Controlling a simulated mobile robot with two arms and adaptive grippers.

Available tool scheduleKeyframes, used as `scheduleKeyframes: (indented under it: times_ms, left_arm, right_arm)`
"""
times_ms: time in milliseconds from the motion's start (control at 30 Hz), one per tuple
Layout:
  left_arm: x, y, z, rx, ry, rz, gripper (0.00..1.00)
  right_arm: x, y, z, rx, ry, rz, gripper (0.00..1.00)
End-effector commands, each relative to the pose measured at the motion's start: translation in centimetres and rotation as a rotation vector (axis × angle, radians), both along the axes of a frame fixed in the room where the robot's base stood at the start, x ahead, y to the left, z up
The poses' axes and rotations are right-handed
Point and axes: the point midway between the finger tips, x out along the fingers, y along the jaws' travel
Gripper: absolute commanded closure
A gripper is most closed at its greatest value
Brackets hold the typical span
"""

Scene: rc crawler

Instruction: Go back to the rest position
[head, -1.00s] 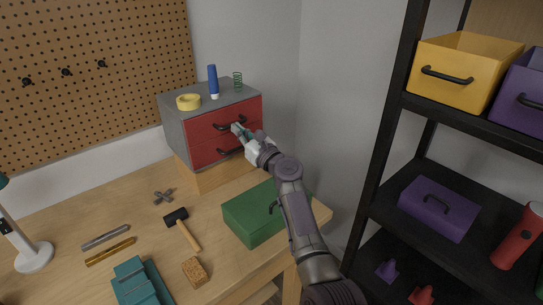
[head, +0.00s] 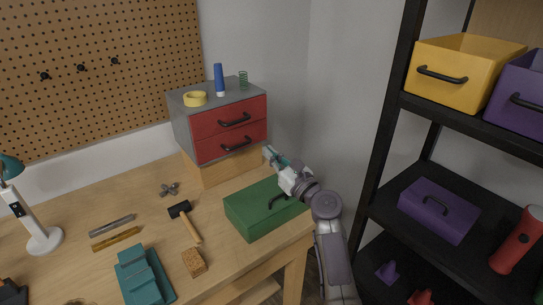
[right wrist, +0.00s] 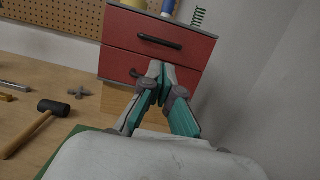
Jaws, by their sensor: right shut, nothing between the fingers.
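My right gripper (head: 270,154) is shut and empty. It is in the air to the right of the grey cabinet with red drawers (head: 225,132), above the back of the green toolbox (head: 262,208). In the right wrist view its teal fingers (right wrist: 158,72) meet in front of the lower drawer. Both drawers look shut, with black handles. My left gripper is not in view.
A yellow tape roll (head: 195,98), blue marker (head: 219,80) and green spring (head: 243,80) stand on the cabinet. A mallet (head: 185,222) and sponge (head: 194,263) lie on the bench. A dark shelf rack (head: 385,150) stands at right.

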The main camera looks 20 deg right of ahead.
Motion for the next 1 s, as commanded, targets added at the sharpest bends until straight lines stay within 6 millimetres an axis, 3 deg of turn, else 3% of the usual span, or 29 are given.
scheduleKeyframes:
  times_ms: [133,267,400,500,600,800,1000]
  left_arm:
    - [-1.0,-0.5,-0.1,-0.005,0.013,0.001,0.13]
    - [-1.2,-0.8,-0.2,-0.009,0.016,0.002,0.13]
    - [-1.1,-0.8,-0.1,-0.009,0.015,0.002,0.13]
    - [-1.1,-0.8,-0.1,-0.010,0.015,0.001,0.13]
    - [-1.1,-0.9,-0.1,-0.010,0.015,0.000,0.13]
    - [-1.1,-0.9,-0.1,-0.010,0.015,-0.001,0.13]
    - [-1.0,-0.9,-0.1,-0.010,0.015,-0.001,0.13]
  right_arm:
    - [-1.8,0.6,-1.7,-0.142,-0.001,0.012,1.00]
    - [-6.1,2.5,-6.5,-0.583,-0.020,0.077,1.00]
    - [-13.8,4.2,-13.7,-1.228,-0.083,0.266,1.00]
    - [-19.8,4.2,-17.9,-1.644,-0.158,0.465,1.00]
    - [-24.9,3.6,-20.5,-1.941,-0.243,0.663,1.00]
    - [-32.2,1.8,-22.8,-2.279,-0.392,1.000,1.00]
    - [-37.8,0.0,-23.2,-2.460,-0.534,1.300,1.00]
